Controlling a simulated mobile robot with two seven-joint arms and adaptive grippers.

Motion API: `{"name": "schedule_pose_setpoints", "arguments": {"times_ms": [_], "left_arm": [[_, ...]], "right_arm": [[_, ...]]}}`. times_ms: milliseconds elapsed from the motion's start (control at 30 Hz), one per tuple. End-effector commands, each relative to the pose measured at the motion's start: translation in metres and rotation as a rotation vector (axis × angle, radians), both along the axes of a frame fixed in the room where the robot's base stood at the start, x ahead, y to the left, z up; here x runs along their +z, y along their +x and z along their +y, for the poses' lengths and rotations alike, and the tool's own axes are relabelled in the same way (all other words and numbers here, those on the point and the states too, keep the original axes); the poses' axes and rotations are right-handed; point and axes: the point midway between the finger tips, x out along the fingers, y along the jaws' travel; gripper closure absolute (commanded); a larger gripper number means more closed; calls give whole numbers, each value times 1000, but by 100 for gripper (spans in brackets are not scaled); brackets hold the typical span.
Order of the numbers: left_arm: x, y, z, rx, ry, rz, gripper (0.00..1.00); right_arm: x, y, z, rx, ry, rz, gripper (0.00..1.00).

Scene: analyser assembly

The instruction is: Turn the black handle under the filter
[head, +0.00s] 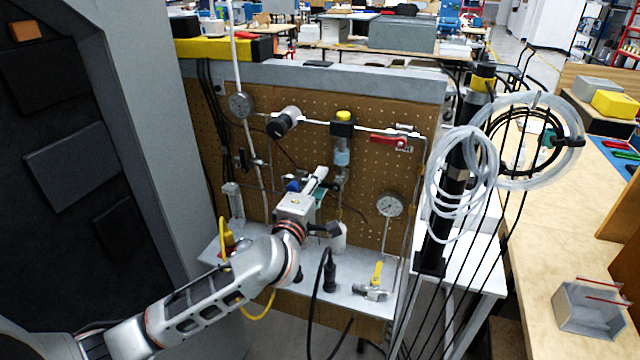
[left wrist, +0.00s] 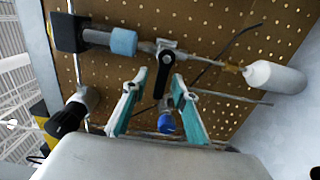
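The black handle (left wrist: 163,76) sits on a small metal valve (left wrist: 168,48) beside the light blue end of the filter (left wrist: 123,42) in the left wrist view. In the head view the filter (head: 342,157) hangs below a black regulator with a yellow top, and my gripper mostly hides the handle. My left gripper (left wrist: 157,100) is open. Its teal fingers lie on either side of the handle's image with gaps visible; I cannot tell how deep they reach around it. The gripper also shows in the head view (head: 318,190), in front of the pegboard. My right gripper is out of view.
A white bottle (left wrist: 275,78) hangs below the valve. A blue knob (left wrist: 166,122) shows between the fingers. The pegboard (head: 400,170) carries gauges, pipes and a red-handled valve (head: 388,139). A shelf (head: 350,301) with a yellow-handled valve (head: 377,274) lies below; coiled tubing (head: 465,180) hangs right.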

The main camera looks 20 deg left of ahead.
Motion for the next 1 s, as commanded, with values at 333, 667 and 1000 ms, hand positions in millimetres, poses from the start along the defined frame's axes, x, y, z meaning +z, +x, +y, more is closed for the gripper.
{"name": "schedule_pose_setpoints", "arguments": {"times_ms": [333, 667, 1000], "left_arm": [[0, 1, 0, -1, 0, 0, 93], [0, 1, 0, 0, -8, 0, 100], [-6, 1, -1, -1, -154, 8, 100]], "right_arm": [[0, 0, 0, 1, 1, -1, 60], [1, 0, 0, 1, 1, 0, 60], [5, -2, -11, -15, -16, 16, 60]]}}
